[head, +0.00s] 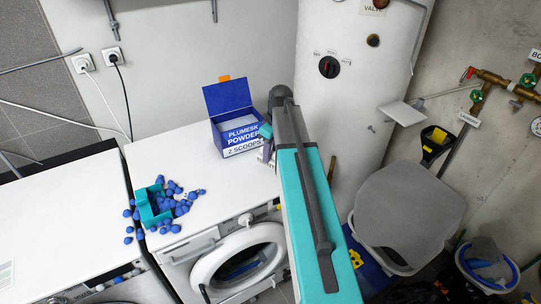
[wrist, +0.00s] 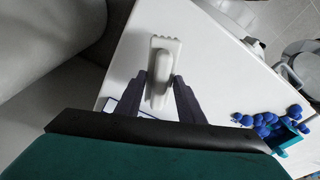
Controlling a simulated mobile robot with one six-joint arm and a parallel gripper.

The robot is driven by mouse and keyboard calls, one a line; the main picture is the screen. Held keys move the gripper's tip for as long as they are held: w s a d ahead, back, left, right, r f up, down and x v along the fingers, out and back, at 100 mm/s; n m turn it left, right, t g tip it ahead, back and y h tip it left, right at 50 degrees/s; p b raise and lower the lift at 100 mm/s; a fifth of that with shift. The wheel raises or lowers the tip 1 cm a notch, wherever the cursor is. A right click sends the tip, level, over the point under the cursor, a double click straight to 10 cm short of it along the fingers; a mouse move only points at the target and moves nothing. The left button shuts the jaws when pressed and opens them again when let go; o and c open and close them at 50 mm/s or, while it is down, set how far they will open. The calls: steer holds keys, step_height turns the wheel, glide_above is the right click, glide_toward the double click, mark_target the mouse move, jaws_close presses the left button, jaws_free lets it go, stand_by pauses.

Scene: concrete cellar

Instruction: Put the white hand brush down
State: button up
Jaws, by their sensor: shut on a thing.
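My gripper (wrist: 162,92) is shut on the white hand brush (wrist: 160,68). Its dark fingers lie on either side of the brush's pale handle in the wrist view. The brush shows over the white top of the washing machine (wrist: 215,65); I cannot tell whether it touches that top. In the head view, my gripper (head: 266,148) is beside the blue powder box, above the right rear part of the washing machine top (head: 217,180). My teal arm hides most of the gripper and the brush there.
The open blue powder box (head: 233,125) stands at the back of the top. A tipped teal tub (head: 147,208) with several blue balls spilled around it lies at the front left. A white boiler (head: 345,75) rises on the right. The middle of the top is clear.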

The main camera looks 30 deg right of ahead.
steer(key=shift+w+d, duration=0.3)
steer(key=shift+w, duration=0.45)
steer(key=shift+f, duration=0.1)
steer(key=shift+f, duration=0.1)
steer(key=shift+f+p, duration=0.95)
steer(key=shift+f, duration=0.65)
steer(key=shift+f, duration=0.2)
steer(key=o, duration=0.9)
steer(key=shift+r, duration=0.1)
steer(key=shift+s+d+r+b, duration=0.1)
steer(key=shift+s+r+b, duration=0.3)
steer(key=shift+r, duration=1.6)
steer(key=shift+s+d+r+b, duration=0.2)
steer(key=shift+r+b, duration=0.35)
steer(key=shift+r, duration=1.5)
steer(key=shift+s+d+r+b, duration=0.1)
steer(key=shift+s+r+b, duration=0.3)
steer(key=shift+r, duration=1.6)
